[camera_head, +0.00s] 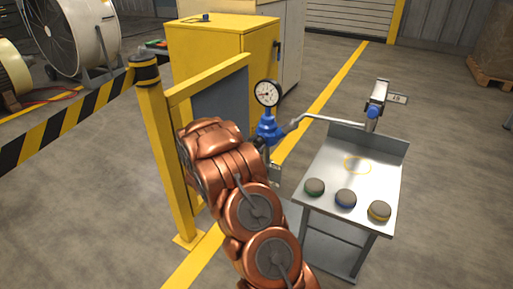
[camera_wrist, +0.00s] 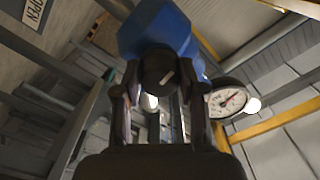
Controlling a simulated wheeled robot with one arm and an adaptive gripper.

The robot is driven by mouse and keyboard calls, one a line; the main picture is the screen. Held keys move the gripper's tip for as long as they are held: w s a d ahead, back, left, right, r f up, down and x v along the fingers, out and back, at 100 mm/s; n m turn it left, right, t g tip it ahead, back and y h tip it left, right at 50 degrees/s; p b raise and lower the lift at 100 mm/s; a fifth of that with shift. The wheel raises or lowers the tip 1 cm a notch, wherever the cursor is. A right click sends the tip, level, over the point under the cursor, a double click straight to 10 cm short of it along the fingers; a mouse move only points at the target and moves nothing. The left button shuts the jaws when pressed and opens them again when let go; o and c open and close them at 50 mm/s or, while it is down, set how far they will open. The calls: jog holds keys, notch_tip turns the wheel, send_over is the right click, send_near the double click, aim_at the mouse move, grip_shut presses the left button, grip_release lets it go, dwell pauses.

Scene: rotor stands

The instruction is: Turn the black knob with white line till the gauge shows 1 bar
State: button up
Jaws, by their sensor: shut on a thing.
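The black knob (camera_wrist: 160,72) shows in the wrist view under a blue regulator body (camera_wrist: 158,30), with a short white line on its face. My gripper (camera_wrist: 158,88) is shut on the knob, one finger on each side. In the head view the blue regulator (camera_head: 268,128) stands behind my copper arm, and the knob is hidden. The round white gauge (camera_head: 267,94) sits on top of the regulator. The gauge also shows in the wrist view (camera_wrist: 228,100), tilted, with a red needle. Its numbers are too small to read.
A yellow post frame (camera_head: 166,150) stands left of the regulator, with a yellow cabinet (camera_head: 215,60) behind. Open floor lies right.

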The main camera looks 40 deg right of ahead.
jog(key=shift+f+m+b, duration=0.1)
jog(key=shift+m+b, duration=0.2)
jog(key=shift+m, duration=0.3)
jog(key=o, duration=1.1)
jog(key=shift+o, duration=0.2)
jog(key=v, duration=1.2)
